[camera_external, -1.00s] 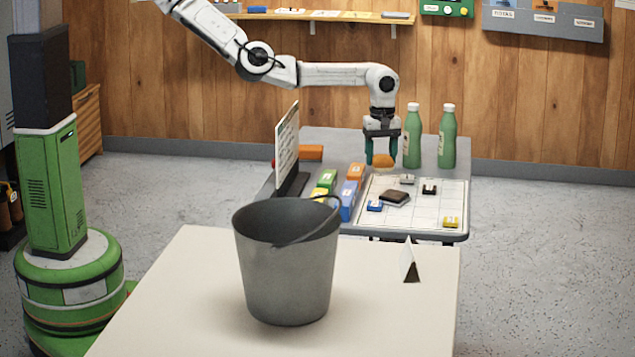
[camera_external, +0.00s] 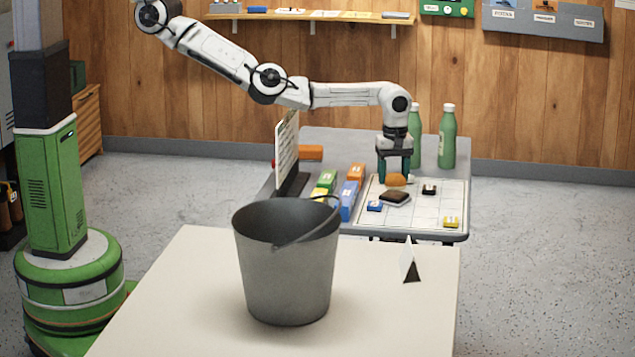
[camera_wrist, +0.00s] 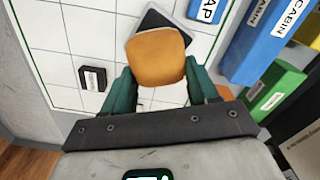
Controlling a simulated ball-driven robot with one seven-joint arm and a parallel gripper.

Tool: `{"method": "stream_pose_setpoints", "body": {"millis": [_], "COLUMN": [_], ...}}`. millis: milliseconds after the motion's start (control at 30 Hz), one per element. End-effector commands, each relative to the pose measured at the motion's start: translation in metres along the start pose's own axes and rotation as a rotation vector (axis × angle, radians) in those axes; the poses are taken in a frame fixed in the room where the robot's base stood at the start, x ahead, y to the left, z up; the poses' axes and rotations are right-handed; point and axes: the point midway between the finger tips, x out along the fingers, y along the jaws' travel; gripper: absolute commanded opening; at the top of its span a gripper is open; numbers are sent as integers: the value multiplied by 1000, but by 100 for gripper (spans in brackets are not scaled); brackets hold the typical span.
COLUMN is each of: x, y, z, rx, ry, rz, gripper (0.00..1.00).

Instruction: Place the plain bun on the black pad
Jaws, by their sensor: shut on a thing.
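The plain bun (camera_external: 396,180) is orange-brown and sits between the fingers of my gripper (camera_external: 395,178). In the wrist view the bun (camera_wrist: 158,56) is held between the green fingertips of my gripper (camera_wrist: 160,88). The black pad (camera_external: 395,198) lies on the white gridded board, just in front of and below the bun. In the wrist view part of the black pad (camera_wrist: 152,20) shows beyond the bun, which hides the rest of it. Whether the bun touches the pad I cannot tell.
The gridded board (camera_external: 430,205) carries small blocks, black (camera_external: 429,189), blue (camera_external: 374,206) and yellow (camera_external: 451,222). Labelled coloured boxes (camera_external: 349,200) stand left of it. Two green bottles (camera_external: 447,138) stand behind. A grey bucket (camera_external: 287,265) stands on the front table.

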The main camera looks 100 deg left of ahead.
Motion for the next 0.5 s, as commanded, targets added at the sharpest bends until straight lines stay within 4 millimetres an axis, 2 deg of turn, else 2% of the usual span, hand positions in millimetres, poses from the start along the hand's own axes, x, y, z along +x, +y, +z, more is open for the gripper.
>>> {"method": "stream_pose_setpoints", "body": {"millis": [33, 100, 500], "x": [15, 20, 23], "y": [-1, 0, -1], "z": [1, 1, 0], "rx": [1, 2, 2], "ry": [-1, 0, 1], "rz": [-1, -1, -1], "gripper": [28, 28, 28]}}
